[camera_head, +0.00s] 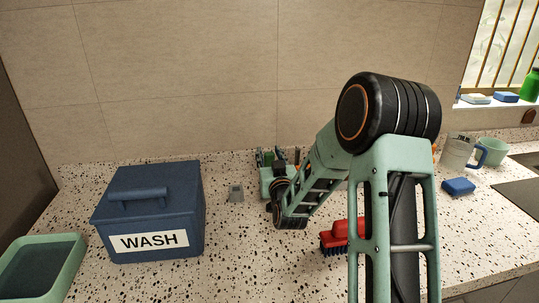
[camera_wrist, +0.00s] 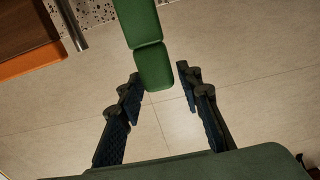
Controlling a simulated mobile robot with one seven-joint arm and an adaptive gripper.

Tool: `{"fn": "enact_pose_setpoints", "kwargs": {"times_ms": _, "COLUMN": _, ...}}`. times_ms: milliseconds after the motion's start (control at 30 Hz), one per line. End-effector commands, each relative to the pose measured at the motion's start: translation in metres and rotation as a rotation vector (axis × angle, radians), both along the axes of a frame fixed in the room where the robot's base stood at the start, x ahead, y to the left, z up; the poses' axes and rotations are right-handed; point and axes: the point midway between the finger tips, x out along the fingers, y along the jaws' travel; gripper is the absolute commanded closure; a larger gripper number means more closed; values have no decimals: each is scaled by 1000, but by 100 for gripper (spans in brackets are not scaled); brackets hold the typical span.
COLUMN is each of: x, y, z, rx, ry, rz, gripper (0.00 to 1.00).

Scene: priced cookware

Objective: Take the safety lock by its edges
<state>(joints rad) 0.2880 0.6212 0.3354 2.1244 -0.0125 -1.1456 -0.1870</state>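My gripper (camera_wrist: 160,78) is open in the wrist view, its two dark fingers well apart. A green piece in two joined blocks (camera_wrist: 153,66) comes down from the top edge. Its lower end shows between the fingertips, with a gap on both sides; I cannot tell its depth or whether it is the safety lock. In the head view my gripper (camera_head: 278,160) is over the counter near the wall, partly hidden by my arm.
A blue lidded box marked WASH (camera_head: 150,215) stands left on the speckled counter (camera_head: 245,265). A green tray (camera_head: 40,268) is at the far left. A red brush (camera_head: 340,236) lies partly behind my arm. A blue sponge (camera_head: 458,187) and mugs (camera_head: 490,150) are right, near the sink.

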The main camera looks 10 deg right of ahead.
Motion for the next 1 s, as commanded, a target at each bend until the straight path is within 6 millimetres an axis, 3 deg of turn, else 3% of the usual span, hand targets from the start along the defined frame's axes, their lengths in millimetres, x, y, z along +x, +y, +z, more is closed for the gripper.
{"fn": "enact_pose_setpoints", "kwargs": {"times_ms": 33, "x": 0, "y": 0, "z": 0, "rx": 0, "ry": 0, "rz": 0, "gripper": 75}}
{"fn": "enact_pose_setpoints", "kwargs": {"times_ms": 267, "x": 0, "y": 0, "z": 0, "rx": 0, "ry": 0, "rz": 0, "gripper": 100}}
{"fn": "enact_pose_setpoints", "kwargs": {"times_ms": 467, "x": 0, "y": 0, "z": 4, "rx": 0, "ry": -2, "rz": 0, "gripper": 100}}
{"fn": "enact_pose_setpoints", "kwargs": {"times_ms": 1000, "x": 0, "y": 0, "z": 47, "rx": -2, "ry": -2, "rz": 0, "gripper": 100}}
